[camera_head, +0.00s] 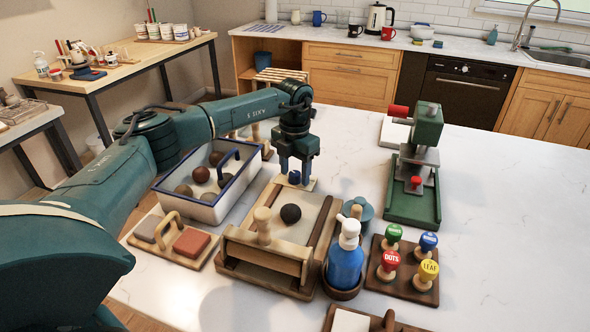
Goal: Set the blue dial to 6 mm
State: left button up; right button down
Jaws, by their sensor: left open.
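The blue dial (294,177) is a small blue knob at the far end of the wooden board frame (318,247). My left gripper (295,178) points down over it, with one finger on each side of the knob. The fingers are open; I cannot tell whether they touch the dial. The dial's scale and its present setting are too small to read. My right gripper is not in view.
A dark clay ball (291,213) lies on the board. Left of it stands a white bin (208,209) of clay balls. A blue bottle (345,262), a stamp rack (400,286) and a green press (412,204) stand to the right. The far right tabletop is clear.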

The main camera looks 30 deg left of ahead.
aim_at(295, 173)
pick_arm(q)
notch_tip(295, 173, up, 13)
jog(key=b, duration=0.1)
dwell(0.3)
dwell(0.4)
